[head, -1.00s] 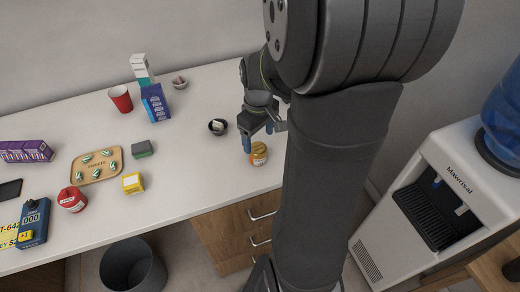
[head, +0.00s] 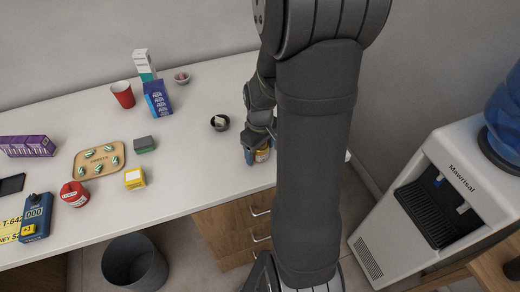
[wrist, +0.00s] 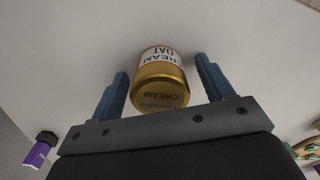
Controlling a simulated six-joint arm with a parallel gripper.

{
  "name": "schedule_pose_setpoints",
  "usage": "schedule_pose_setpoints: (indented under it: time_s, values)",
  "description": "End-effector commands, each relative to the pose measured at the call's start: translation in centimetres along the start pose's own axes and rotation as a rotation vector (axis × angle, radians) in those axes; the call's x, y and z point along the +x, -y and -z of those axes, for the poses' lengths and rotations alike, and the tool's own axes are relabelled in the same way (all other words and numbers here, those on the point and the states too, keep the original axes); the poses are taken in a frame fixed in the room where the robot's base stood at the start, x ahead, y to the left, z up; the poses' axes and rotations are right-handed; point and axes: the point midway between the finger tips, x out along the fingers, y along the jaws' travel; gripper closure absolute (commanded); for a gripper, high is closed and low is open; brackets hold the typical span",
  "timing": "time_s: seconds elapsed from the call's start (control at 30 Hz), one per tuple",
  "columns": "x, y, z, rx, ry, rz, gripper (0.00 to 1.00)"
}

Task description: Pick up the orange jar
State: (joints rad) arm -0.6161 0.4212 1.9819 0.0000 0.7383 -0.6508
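The orange jar (head: 262,155) stands on the white counter near its front edge, partly hidden by my gripper and arm in the head view. In the wrist view the jar (wrist: 161,82) shows a gold lid marked CREAM and a white label. My gripper (wrist: 159,85) is open, with one blue finger on each side of the jar. Gaps show between the jar and both fingers. In the head view my gripper (head: 258,150) is low over the counter at the jar.
The counter between is clear.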

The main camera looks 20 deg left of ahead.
Motion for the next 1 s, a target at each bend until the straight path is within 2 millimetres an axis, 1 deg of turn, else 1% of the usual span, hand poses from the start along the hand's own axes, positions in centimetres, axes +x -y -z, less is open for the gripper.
schedule_pose_setpoints:
  time_s: [0.03, 0.23, 0.5, 0.67, 0.83, 0.93, 1.0]
  values:
    - [0.0, 0.0, 0.0, 0.0, 0.0, 0.0, 0.36]
    - [0.0, 0.0, 0.0, 0.0, 0.0, 0.0, 0.75]
    - [-0.1, 0.0, 0.0, 0.0, 0.0, 0.0, 0.76]
    - [-0.7, 0.0, 0.0, 0.0, -0.001, -0.001, 0.76]
    - [-2.6, 0.0, 0.1, 0.0, -0.003, -0.002, 0.76]
    - [-4.5, -0.1, 0.0, 0.001, -0.005, -0.004, 0.76]
    - [-5.3, -0.8, -1.8, 0.007, -0.003, -0.003, 0.76]
